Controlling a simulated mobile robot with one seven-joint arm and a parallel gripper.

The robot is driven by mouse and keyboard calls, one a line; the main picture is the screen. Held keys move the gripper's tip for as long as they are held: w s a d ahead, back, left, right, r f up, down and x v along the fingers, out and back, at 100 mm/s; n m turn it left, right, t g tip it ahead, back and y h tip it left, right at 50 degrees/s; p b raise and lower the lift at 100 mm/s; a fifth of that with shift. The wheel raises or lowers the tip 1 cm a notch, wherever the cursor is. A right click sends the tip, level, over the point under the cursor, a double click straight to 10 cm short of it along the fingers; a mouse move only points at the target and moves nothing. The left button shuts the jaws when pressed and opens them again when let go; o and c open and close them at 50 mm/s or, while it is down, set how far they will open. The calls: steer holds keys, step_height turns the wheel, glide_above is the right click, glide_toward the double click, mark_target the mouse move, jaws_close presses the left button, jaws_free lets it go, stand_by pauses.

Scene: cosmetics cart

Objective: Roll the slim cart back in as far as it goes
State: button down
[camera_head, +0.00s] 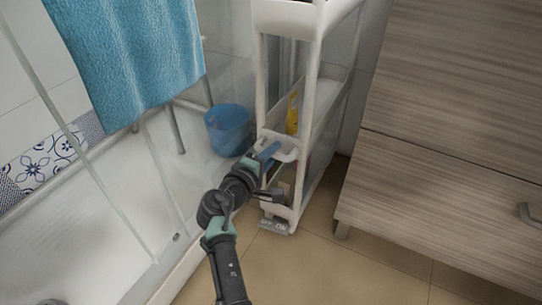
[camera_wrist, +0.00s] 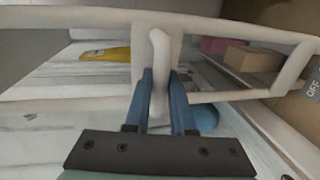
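The slim cart (camera_head: 311,115) is a tall white shelf unit standing between the glass shower side and the wooden cabinet. Its white frame fills much of the wrist view (camera_wrist: 75,17). My gripper (camera_head: 267,155) is at the cart's near end, at a middle shelf. In the wrist view, my gripper's two blue fingers (camera_wrist: 161,80) lie on either side of an upright white handle (camera_wrist: 159,62) on that end and appear closed on it.
The wooden cabinet (camera_head: 440,170) stands close on the cart's right. A glass shower panel, a blue towel (camera_head: 130,50) and a blue bucket (camera_head: 228,130) are on the left. A yellow item (camera_head: 292,113) sits on a cart shelf. Tiled floor (camera_head: 320,270) is clear in front.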

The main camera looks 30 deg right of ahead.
steer(key=shift+w+d+r, duration=0.15)
steer(key=shift+d, duration=0.05)
steer(key=c, duration=0.8)
jaws_free()
steer(key=shift+o, duration=0.2)
steer(key=shift+r, duration=0.1)
steer(key=p+v, duration=0.7)
steer(key=v, duration=0.6)
steer(key=shift+f, duration=0.35)
